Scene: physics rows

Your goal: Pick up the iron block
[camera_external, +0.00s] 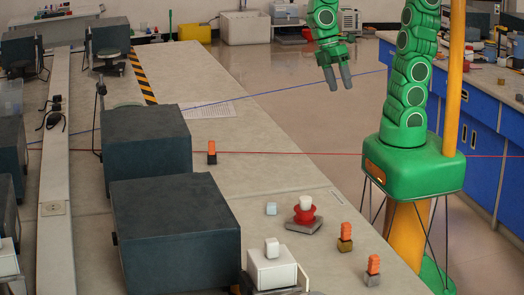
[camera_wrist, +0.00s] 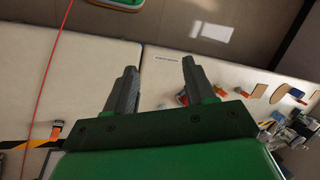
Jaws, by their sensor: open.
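My gripper (camera_external: 338,85) hangs in the air above the floor, beyond the right edge of the long table, with its fingers pointing down. In the wrist view my gripper (camera_wrist: 159,65) is open and empty, its two fingers wide apart. No block is clearly marked as iron. A small grey block (camera_external: 372,280) sits at the table's near right with an orange block (camera_external: 373,263) on top. A brownish block (camera_external: 345,245) also carries an orange block (camera_external: 346,230). A flat grey slab (camera_external: 304,226) lies under a red dish (camera_external: 305,213) holding a white piece.
A pale blue cube (camera_external: 271,209) and a white box (camera_external: 271,270) with a white cube (camera_external: 272,247) stand nearby. Large dark boxes (camera_external: 175,235) fill the table's left side. An orange-and-black piece (camera_external: 212,153) stands alone. The table's far right is mostly clear.

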